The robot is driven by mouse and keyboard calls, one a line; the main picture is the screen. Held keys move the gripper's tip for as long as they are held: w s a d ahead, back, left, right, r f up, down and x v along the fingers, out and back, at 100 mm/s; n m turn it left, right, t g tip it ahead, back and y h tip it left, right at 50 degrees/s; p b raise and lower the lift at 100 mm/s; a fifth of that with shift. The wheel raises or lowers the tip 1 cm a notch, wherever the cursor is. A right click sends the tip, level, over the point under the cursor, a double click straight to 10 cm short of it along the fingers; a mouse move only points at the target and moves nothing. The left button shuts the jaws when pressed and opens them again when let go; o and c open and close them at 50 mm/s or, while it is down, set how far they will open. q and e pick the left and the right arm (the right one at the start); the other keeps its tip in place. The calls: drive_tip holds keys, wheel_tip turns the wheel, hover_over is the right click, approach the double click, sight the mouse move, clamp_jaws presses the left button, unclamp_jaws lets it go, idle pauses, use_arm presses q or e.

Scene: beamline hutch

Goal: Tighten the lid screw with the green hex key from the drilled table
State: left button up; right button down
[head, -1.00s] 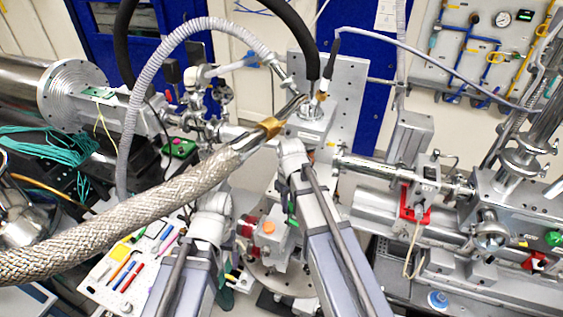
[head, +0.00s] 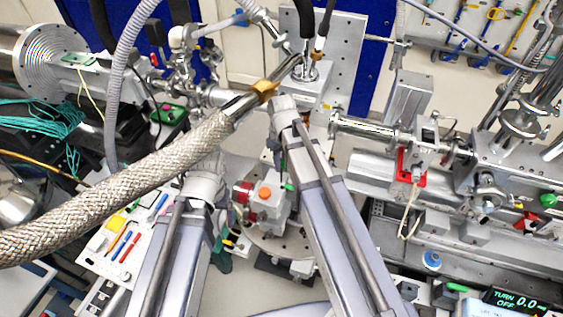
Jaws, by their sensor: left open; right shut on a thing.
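A small green piece, which looks like the green hex key (head: 288,187), shows beside my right arm, just above a red and grey block with an orange cap (head: 265,193). My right gripper (head: 279,150) is mostly hidden behind its own arm and is shut on this key. The key's tip and the lid screw cannot be made out.
A thick braided hose (head: 120,185) crosses the left half in front of my arms. A white tool board (head: 125,240) with coloured tools lies at lower left. Beam pipes (head: 370,130) and a red bracket (head: 411,165) stand to the right.

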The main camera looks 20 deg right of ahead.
drive_tip(key=shift+s+f+b, duration=0.25)
drive_tip(key=shift+f+b, duration=0.1)
drive_tip(key=shift+f, duration=0.3)
drive_tip(key=n, duration=0.4)
drive_tip(key=shift+n, duration=2)
drive_tip(key=n, duration=0.4)
drive_tip(key=shift+f+b, duration=0.6)
